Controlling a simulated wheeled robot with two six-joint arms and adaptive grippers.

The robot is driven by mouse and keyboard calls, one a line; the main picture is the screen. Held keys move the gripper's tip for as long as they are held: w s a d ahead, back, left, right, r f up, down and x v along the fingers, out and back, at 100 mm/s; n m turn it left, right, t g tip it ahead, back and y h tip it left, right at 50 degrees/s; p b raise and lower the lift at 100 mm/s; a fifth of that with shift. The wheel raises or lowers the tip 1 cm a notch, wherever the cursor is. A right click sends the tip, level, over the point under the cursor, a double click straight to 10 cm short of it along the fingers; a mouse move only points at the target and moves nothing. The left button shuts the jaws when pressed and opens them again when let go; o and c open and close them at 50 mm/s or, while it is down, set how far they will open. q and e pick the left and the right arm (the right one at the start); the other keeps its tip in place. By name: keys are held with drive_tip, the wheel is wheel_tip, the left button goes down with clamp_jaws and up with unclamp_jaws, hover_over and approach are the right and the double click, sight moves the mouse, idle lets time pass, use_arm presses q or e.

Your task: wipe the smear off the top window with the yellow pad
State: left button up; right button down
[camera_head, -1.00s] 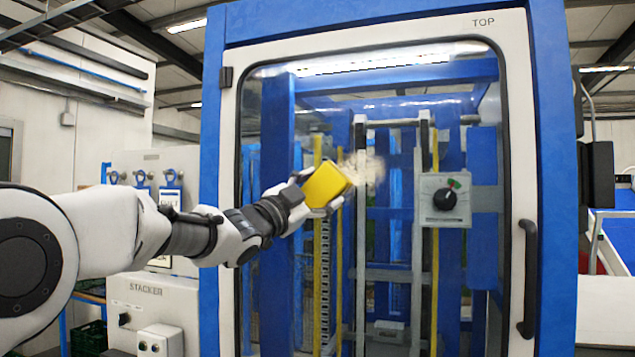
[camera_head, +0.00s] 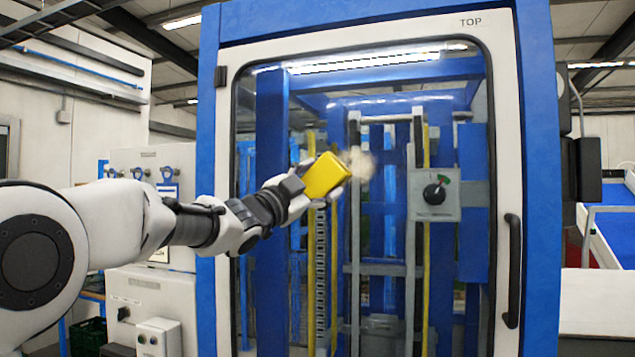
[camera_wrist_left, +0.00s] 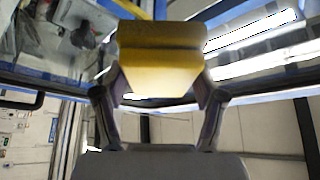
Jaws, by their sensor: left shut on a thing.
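The yellow pad (camera_head: 326,176) is held in my left gripper (camera_head: 312,190), in front of the top window (camera_head: 390,250) of the blue and white cabinet. The pad also shows in the left wrist view (camera_wrist_left: 160,55), between the two fingers (camera_wrist_left: 158,100). The beige smear (camera_head: 360,163) is on the glass just right of the pad, and the pad may hide part of it. I cannot tell whether the pad touches the glass. My right gripper is not in view.
A black door handle (camera_head: 513,270) sticks out on the right of the door frame (camera_head: 508,180). A grey box with a black knob (camera_head: 435,193) shows behind the glass. A white stacker cabinet (camera_head: 140,300) stands at the left. A blue conveyor (camera_head: 612,240) is at the far right.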

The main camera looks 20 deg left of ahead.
use_arm(q)
drive_tip(key=shift+w+a+f, duration=0.15)
drive_tip(key=shift+w+a, duration=0.05)
drive_tip(key=shift+w, duration=0.4)
drive_tip(key=shift+d, duration=0.15)
drive_tip(key=shift+w, duration=0.2)
